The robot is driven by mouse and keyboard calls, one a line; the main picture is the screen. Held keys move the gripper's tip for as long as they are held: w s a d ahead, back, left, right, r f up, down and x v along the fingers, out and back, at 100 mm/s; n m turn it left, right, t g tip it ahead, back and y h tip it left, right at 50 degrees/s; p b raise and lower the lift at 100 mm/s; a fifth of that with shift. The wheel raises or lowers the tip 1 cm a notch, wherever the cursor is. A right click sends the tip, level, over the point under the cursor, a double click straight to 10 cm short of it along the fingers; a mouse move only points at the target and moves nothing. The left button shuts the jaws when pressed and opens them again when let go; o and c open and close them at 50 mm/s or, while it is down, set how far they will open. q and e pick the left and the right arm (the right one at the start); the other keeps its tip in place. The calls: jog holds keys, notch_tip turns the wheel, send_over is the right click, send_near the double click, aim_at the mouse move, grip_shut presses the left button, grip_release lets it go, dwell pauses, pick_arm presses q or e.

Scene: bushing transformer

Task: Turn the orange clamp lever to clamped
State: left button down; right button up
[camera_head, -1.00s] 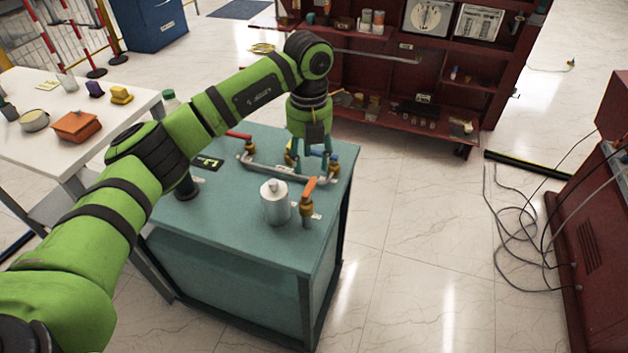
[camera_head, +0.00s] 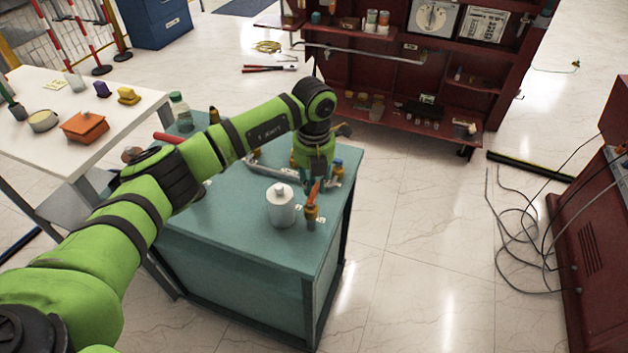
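The orange clamp lever (camera_head: 313,192) stands up from a brass-coloured fitting (camera_head: 311,212) near the right edge of the teal cabinet top (camera_head: 235,235). My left gripper (camera_head: 309,184) points down right at the lever, with its teal fingers close beside the lever's upper part. The fingers overlap the lever in this view, so I cannot tell whether they touch it or how far they are open. My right gripper is out of view.
A grey-white canister (camera_head: 281,207) stands just left of the lever. A metal pipe (camera_head: 270,170) with a blue-topped valve (camera_head: 337,166) lies behind. A white table (camera_head: 60,145) with small objects stands left. The cabinet's right side has free floor.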

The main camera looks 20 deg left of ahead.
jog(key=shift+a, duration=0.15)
pick_arm(q)
jog(key=s+a+n, duration=0.1)
jog(key=n, duration=0.5)
jog(key=s+a+n+b, duration=0.1)
jog(key=n, duration=0.5)
jog(key=s+a+n, duration=0.1)
jog(key=n, duration=0.4)
jog(key=shift+s+r+n+b, duration=0.1)
jog(key=shift+s+n+b, duration=0.15)
jog(key=shift+n+b, duration=0.15)
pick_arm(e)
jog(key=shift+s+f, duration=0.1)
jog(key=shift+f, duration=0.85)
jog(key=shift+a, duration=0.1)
pick_arm(q)
jog(key=c, duration=1)
grip_release()
jog(key=shift+s, duration=0.1)
jog(key=shift+c, duration=0.2)
